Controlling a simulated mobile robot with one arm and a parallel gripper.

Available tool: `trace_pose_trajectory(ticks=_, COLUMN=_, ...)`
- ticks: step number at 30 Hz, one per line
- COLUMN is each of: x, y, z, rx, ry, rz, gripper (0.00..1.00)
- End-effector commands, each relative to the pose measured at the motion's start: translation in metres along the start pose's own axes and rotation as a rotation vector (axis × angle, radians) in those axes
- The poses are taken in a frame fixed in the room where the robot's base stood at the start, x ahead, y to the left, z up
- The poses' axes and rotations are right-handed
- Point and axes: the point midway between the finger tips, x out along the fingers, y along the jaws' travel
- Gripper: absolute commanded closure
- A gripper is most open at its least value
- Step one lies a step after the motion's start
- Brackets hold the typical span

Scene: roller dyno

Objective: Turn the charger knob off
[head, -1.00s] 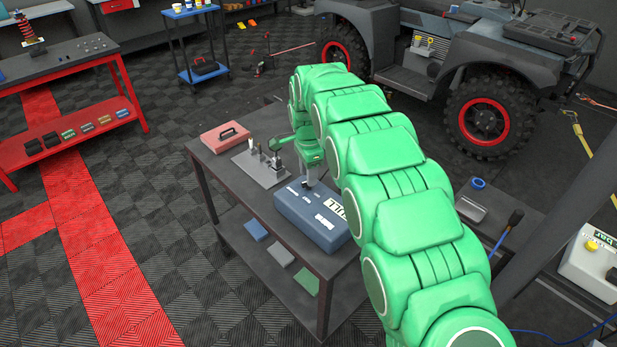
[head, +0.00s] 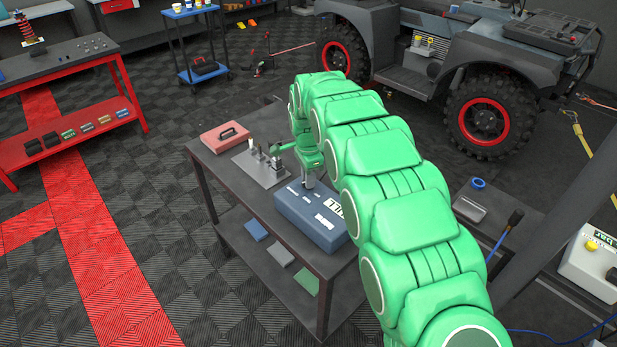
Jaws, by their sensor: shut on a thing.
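A blue box with white labels (head: 311,217), which looks like the charger, sits on the dark workbench (head: 237,203). My green arm reaches over the bench from the lower right. My gripper (head: 309,184) points down at the top of the blue box, near its back edge. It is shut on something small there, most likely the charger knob. The knob is hidden by the gripper, so its turn position cannot be seen.
A metal tray (head: 469,208) lies at right. A vehicle (head: 450,60) stands behind.

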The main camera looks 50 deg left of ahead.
Motion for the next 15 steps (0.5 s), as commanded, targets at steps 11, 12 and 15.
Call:
trace_pose_trajectory(ticks=11, x=-0.0004, y=-0.0001, z=-0.0009, rx=-0.162, ry=0.001, rz=-0.001, gripper=1.00)
trace_pose_trajectory(ticks=12, x=-0.0004, y=0.0000, z=-0.0016, rx=-0.193, ry=0.001, rz=-0.001, gripper=1.00)
trace_pose_trajectory(ticks=15, x=-0.0006, y=-0.0003, z=-0.0008, rx=-0.281, ry=0.001, rz=-0.002, gripper=1.00)
